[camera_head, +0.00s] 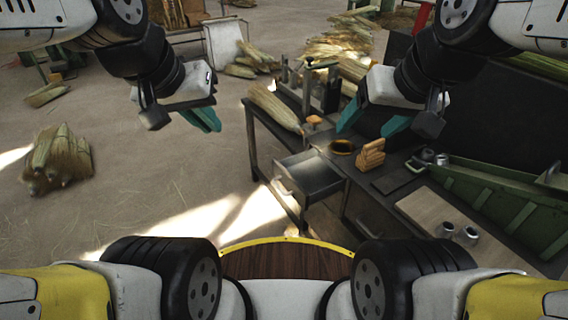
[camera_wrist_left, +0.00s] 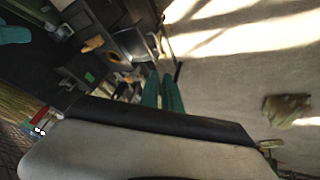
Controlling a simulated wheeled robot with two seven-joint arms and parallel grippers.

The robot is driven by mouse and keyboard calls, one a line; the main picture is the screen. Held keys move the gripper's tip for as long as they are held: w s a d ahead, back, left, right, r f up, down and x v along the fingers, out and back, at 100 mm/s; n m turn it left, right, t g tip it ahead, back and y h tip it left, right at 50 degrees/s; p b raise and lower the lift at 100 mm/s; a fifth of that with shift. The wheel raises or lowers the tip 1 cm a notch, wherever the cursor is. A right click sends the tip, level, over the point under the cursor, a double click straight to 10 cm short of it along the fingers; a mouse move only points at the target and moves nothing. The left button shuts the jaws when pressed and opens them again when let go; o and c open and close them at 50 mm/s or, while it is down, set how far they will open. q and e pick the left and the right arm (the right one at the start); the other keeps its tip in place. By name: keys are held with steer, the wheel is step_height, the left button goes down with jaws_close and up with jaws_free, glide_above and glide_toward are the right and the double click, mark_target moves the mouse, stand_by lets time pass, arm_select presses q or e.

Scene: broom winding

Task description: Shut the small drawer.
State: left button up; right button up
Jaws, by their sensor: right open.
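The small grey metal drawer (camera_head: 312,172) stands pulled out from the near left side of the dark workbench, and its inside looks empty. Its pale handle (camera_head: 282,187) is on the front face, towards the left. My left gripper (camera_head: 208,118) hangs up and left of the drawer, apart from it. Its two teal fingers are close together, and I cannot tell whether they are shut. The left wrist view shows the drawer (camera_wrist_left: 132,43) beyond these fingers (camera_wrist_left: 161,78). My right gripper (camera_head: 372,122) is open and empty, with its fingers spread above the bench.
The bench carries a wooden block (camera_head: 371,154), a dark round bowl (camera_head: 342,147), metal cups (camera_head: 446,229), a board (camera_head: 425,205) and a green rack (camera_head: 490,200). A straw bundle (camera_head: 275,107) lies at its far end. Floor left of the drawer is clear up to a straw bundle (camera_head: 58,160).

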mark_target(322, 166)
arm_select(q)
steer(key=w+f+n, duration=0.1)
steer(key=w, duration=0.1)
steer(key=w+d+n, duration=0.1)
steer(key=w+n, duration=0.1)
steer(key=w, duration=0.1)
steer(key=w+f+n+g, duration=0.1)
steer(key=w+n, duration=0.1)
steer(key=w, duration=0.1)
steer(key=shift+d+f, duration=0.15)
steer(key=shift+f, duration=0.15)
jaws_close()
steer(key=w+d+f+n+g, duration=0.1)
steer(key=w+d+f+n, duration=0.1)
steer(key=w+f+n, duration=0.5)
steer(key=w+d+f+n+g, duration=0.1)
steer(key=w+d+f+n, duration=0.1)
steer(key=w+f+n, duration=0.6)
steer(key=w+d+f+n, duration=0.1)
steer(key=w+f, duration=0.1)
steer(key=f, duration=0.5)
steer(key=w+d+f+n+h, duration=0.1)
steer(key=w+d+f+n, duration=0.1)
steer(key=f, duration=0.6)
steer(key=w+d+f+n+g, duration=0.1)
steer(key=w+d+f, duration=0.1)
steer(key=f, duration=0.5)
steer(key=shift+w+d+f+n+h, duration=0.1)
steer(key=shift+d+f+n+h, duration=0.1)
steer(key=shift+f+n+h, duration=0.1)
